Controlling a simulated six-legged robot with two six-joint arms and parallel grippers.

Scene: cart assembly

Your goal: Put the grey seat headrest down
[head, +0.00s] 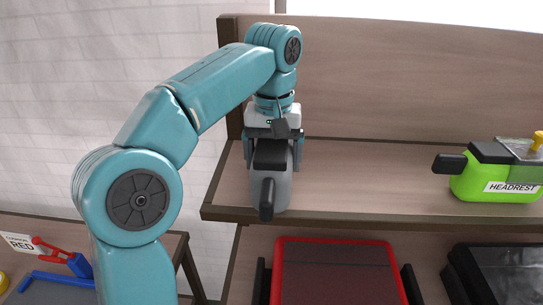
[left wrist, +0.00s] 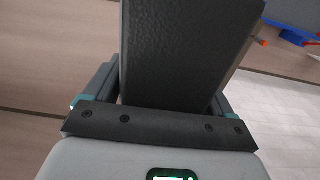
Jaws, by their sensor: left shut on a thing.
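The grey seat headrest (head: 284,190) is at the left end of the upper shelf (head: 340,175), with its black part on top and a black knob facing me. My left gripper (head: 272,133) is shut on the headrest from behind and above. In the left wrist view the dark textured part of the headrest (left wrist: 185,50) fills the space between the fingers (left wrist: 155,100). The headrest appears at shelf level, but I cannot tell whether its underside touches the board. My right gripper is not in view.
The shelf between is clear. Below are a red-rimmed dark case (head: 338,242) and a black case (head: 500,272). A side table at lower left holds red and blue parts (head: 75,262).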

